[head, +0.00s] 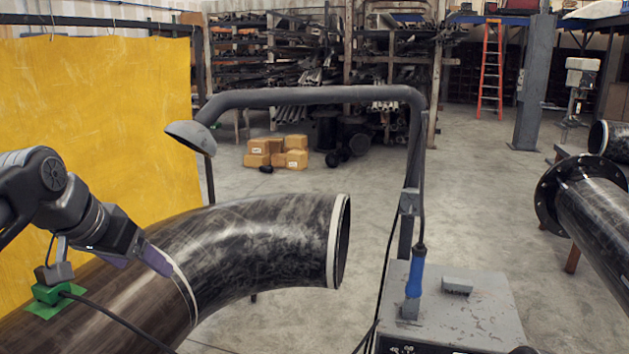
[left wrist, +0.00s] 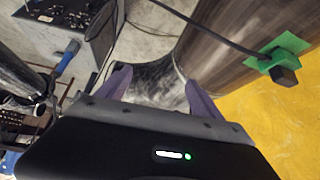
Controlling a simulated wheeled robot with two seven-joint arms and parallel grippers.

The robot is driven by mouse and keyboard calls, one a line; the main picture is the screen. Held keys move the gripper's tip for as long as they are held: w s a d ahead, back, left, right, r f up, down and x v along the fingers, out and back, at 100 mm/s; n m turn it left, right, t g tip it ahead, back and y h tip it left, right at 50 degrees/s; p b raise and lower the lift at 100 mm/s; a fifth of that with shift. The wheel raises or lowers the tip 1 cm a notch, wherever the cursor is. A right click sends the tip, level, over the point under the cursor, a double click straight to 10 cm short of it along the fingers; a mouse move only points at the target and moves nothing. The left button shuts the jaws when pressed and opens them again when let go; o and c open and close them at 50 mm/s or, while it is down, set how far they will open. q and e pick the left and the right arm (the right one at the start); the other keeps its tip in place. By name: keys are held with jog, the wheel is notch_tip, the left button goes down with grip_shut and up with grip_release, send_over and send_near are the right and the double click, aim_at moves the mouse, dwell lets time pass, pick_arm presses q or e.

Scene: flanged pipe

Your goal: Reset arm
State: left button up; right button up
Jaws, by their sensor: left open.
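My left gripper (head: 150,258) is over the near part of a large black curved pipe (head: 265,232) in the head view. In the left wrist view, its two purple fingers (left wrist: 158,85) are spread apart with nothing held between them. The pipe (left wrist: 207,55) lies beyond the fingers, and I cannot tell whether they touch it. A green block on a green patch (head: 48,295) sits on the pipe below my left arm, with a black cable running from it. It also shows in the left wrist view (left wrist: 282,52). My right gripper is not in view.
A grey machine box (head: 485,310) with a blue-handled tool (head: 416,275) stands at front right. A dark bent frame with a lamp (head: 310,95) arches behind the pipe. A yellow curtain (head: 110,120) hangs left. A flanged pipe (head: 590,205) is at right.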

pick_arm(q)
jog(key=w+d+f+n+h, duration=0.1)
jog(key=w+d+f, duration=0.2)
jog(key=f, duration=0.5)
jog(key=w+d+f+t+b, duration=0.1)
jog(key=w+d+f, duration=0.25)
jog(key=f, duration=0.35)
jog(key=w+d+f+n+h, duration=0.15)
jog(key=d+f, duration=0.25)
jog(key=f, duration=0.4)
jog(key=s+d+f+g+b, duration=0.1)
jog(key=s+d+f, duration=0.2)
jog(key=f, duration=0.6)
jog(key=s+d+f, duration=0.2)
jog(key=s+f, duration=0.1)
jog(key=f, duration=0.7)
jog(key=s+d+f+n+g+b, duration=0.1)
jog(key=s+d+f+g, duration=0.2)
jog(key=s+f, duration=0.8)
jog(key=s+d+f+g+b, duration=0.1)
jog(key=s+d+f+g, duration=0.2)
jog(key=s+f, duration=0.7)
jog(key=s, duration=0.7)
jog(key=shift+s+d+f+n, duration=0.15)
jog(key=shift+d+f+n, duration=0.15)
jog(key=shift+f+n, duration=0.05)
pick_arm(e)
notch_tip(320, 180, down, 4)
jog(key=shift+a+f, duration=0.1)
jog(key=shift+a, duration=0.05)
